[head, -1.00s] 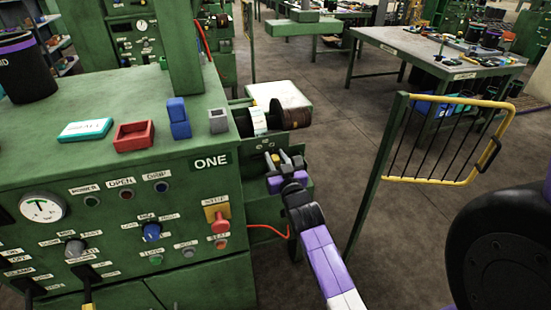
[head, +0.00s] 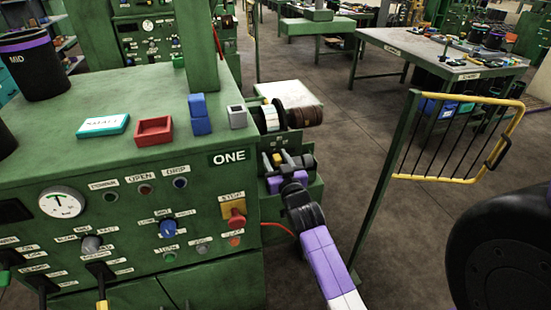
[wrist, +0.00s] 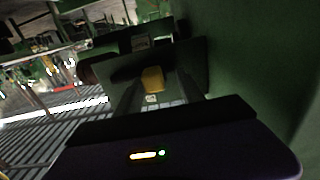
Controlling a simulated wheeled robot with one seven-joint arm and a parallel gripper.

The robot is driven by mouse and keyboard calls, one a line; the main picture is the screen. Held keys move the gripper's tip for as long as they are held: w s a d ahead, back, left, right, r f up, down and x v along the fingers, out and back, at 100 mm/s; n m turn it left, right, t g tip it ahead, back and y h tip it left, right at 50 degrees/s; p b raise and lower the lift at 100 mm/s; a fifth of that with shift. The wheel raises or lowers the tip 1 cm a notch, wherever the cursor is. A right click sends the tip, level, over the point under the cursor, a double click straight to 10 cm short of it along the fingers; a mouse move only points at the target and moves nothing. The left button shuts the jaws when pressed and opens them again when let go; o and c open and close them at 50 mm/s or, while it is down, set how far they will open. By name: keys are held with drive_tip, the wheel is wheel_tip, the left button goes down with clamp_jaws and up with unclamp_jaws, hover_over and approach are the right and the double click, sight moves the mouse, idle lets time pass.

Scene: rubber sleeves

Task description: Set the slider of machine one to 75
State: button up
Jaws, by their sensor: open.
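A yellow knob (head: 277,159) shows on the machine's right side, low under the rollers. It looks like the slider's knob, but no scale can be read. In the wrist view the yellow knob (wrist: 152,78) lies ahead, between the lines of my two fingers. My gripper (head: 288,158) is open beside the machine's right side, close to the knob. It also shows in the wrist view (wrist: 155,92). I cannot tell whether a finger touches the knob.
The front panel carries a red stop button (head: 236,217), a blue knob (head: 167,229) and a gauge (head: 62,202). A red tray (head: 154,131) and blue block (head: 200,114) sit on top. A yellow-framed gate (head: 455,180) stands right of my arm. Floor between is clear.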

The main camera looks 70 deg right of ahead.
drive_tip(key=b+v, duration=0.1)
drive_tip(key=v, duration=0.6)
drive_tip(key=shift+s+a, duration=0.25)
drive_tip(key=shift+a, duration=0.05)
drive_tip(key=shift+r, duration=0.1)
idle(0.3)
drive_tip(key=s+a+r+n+t+y, duration=0.1)
drive_tip(key=s+a+n+t+y, duration=0.15)
drive_tip(key=a, duration=0.85)
drive_tip(key=s+a+r+n+t+y, duration=0.1)
drive_tip(key=s+a+n+t+y, duration=0.15)
drive_tip(key=a, duration=0.95)
drive_tip(key=s+a+f+n+g+y, duration=0.2)
drive_tip(key=s+a+n+y, duration=0.2)
drive_tip(key=s+a+y, duration=0.4)
drive_tip(key=s+a, duration=0.4)
drive_tip(key=a, duration=0.2)
drive_tip(key=shift+s+n+y, duration=0.3)
drive_tip(key=shift+s+n, duration=0.05)
drive_tip(key=shift+n, duration=0.05)
